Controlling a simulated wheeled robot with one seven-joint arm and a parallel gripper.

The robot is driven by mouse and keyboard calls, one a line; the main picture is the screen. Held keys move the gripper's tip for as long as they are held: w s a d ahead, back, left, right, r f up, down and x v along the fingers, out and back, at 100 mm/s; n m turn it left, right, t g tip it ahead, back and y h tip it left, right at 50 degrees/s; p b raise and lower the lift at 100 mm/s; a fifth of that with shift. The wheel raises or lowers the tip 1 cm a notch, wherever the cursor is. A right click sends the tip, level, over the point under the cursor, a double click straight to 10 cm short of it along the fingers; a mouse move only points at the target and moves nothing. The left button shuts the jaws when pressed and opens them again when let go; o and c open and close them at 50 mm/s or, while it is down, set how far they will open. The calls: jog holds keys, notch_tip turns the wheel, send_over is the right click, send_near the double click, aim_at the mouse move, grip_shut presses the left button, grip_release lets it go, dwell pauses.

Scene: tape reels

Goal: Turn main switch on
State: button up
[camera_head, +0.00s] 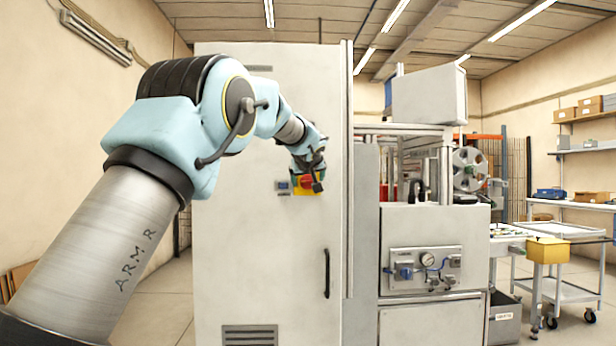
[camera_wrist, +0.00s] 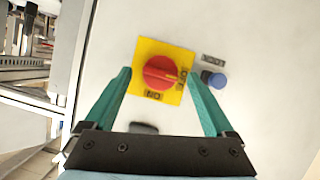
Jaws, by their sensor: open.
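The main switch is a red rotary knob (camera_wrist: 155,72) on a square yellow plate (camera_wrist: 143,50), mounted on the pale cabinet door (camera_head: 260,240). In the wrist view, the knob's light mark points right, toward a label that seems to read OFF; an ON label is at the plate's lower edge. My gripper (camera_wrist: 161,73) is open, its two teal fingers left and right of the knob in the picture, with nothing held. I cannot tell how far the fingertips are from the door. In the head view, my gripper (camera_head: 316,172) partly covers the yellow plate (camera_head: 299,191).
A blue round button (camera_wrist: 217,80) with a small label sits right of the switch in the wrist view. The cabinet has a dark vertical handle (camera_head: 327,273). Right of it stands a machine with a gauge panel (camera_head: 425,267) and a reel (camera_head: 468,169).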

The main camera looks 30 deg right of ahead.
jog(key=shift+x, duration=0.8)
jog(key=c, duration=1.4)
